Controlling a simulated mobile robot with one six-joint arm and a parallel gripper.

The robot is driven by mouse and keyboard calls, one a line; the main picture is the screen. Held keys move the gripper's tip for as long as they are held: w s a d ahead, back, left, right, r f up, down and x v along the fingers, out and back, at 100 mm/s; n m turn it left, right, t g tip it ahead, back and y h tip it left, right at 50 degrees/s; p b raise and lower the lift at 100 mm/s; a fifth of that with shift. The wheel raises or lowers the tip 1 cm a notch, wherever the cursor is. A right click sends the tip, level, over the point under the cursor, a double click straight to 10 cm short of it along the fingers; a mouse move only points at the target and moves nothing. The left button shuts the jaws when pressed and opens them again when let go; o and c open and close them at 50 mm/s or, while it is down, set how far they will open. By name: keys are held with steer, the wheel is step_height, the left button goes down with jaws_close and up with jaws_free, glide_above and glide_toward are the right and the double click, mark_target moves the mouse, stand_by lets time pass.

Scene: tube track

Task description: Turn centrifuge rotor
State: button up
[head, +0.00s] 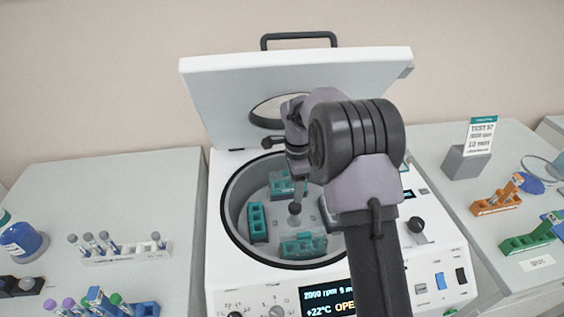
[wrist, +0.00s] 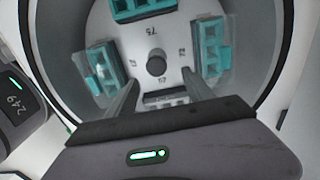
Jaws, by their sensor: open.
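The white centrifuge (head: 228,275) stands open in the head view, its lid (head: 290,80) raised at the back. Inside the round bowl, the rotor (head: 275,225) carries several teal tube buckets around a central knob (head: 294,208). In the wrist view the rotor plate (wrist: 165,42) with its dark knob (wrist: 156,66) lies below, with teal buckets at left (wrist: 103,70), right (wrist: 210,50) and top (wrist: 143,8). My gripper (wrist: 160,85) is open over the rotor, its fingers apart on the near side of the knob. A bucket between the fingers is partly hidden. My arm covers the bowl's right side in the head view.
A white rack (head: 128,255) with several tubes stands on the left bench. Orange (head: 497,203) and green (head: 530,240) racks and a sign (head: 481,135) stand on the right. The display (head: 328,297) is on the centrifuge front. The bowl rim (head: 228,228) surrounds the rotor.

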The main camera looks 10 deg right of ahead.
mark_target(295, 206)
steer(key=f+b, duration=0.1)
steer(key=f, duration=0.4)
steer(key=s+f+b, duration=0.1)
steer(key=f, duration=0.1)
steer(key=shift+f+b, duration=0.35)
steer(key=shift+w, duration=0.1)
jaws_close()
